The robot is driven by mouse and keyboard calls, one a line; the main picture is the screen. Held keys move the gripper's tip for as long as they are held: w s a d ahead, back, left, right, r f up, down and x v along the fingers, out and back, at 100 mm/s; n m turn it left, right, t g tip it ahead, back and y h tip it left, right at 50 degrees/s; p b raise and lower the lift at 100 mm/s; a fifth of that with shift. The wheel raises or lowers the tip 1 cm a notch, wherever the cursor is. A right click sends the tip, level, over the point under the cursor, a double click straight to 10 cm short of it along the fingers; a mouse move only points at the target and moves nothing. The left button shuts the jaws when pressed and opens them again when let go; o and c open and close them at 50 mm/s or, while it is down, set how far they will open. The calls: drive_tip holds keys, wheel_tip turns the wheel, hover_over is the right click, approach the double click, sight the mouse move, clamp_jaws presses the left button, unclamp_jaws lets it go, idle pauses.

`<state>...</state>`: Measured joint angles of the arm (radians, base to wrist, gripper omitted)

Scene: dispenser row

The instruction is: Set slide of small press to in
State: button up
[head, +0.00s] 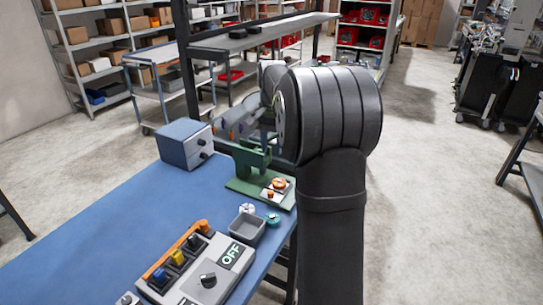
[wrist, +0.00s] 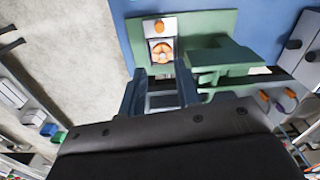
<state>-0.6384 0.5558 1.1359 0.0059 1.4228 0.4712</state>
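The small press is a green frame (head: 254,155) on a flat green base (head: 243,187), near the table's far right corner. A pale plate (head: 268,189) with an orange round piece (head: 279,184) and a smaller orange knob (head: 270,194) sits on the base's right part. In the wrist view, the press (wrist: 222,62) is at upper right, and the plate (wrist: 170,24) with both orange parts is ahead of the fingers. My gripper (wrist: 159,72) is open, its two fingers apart near the orange round piece; contact is unclear. In the head view my arm hides the fingers.
A blue-grey box (head: 185,144) with dark knobs stands left of the press. A small grey tray (head: 247,228), a teal round part (head: 272,219) and a control panel (head: 195,270) marked OFF are nearer. The blue table's (head: 110,220) left part is clear.

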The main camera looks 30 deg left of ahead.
drive_tip(key=s+d+n+t+y, duration=0.1)
drive_tip(key=s+d+n+t, duration=0.1)
drive_tip(key=s+t, duration=0.3)
drive_tip(key=g, duration=0.1)
approach(270, 192)
drive_tip(key=x, duration=0.8)
drive_tip(key=shift+w+d+f, duration=0.1)
drive_tip(key=shift+w+f, duration=0.05)
drive_tip(key=shift+f, duration=0.15)
drive_tip(key=shift+n, duration=0.3)
clamp_jaws()
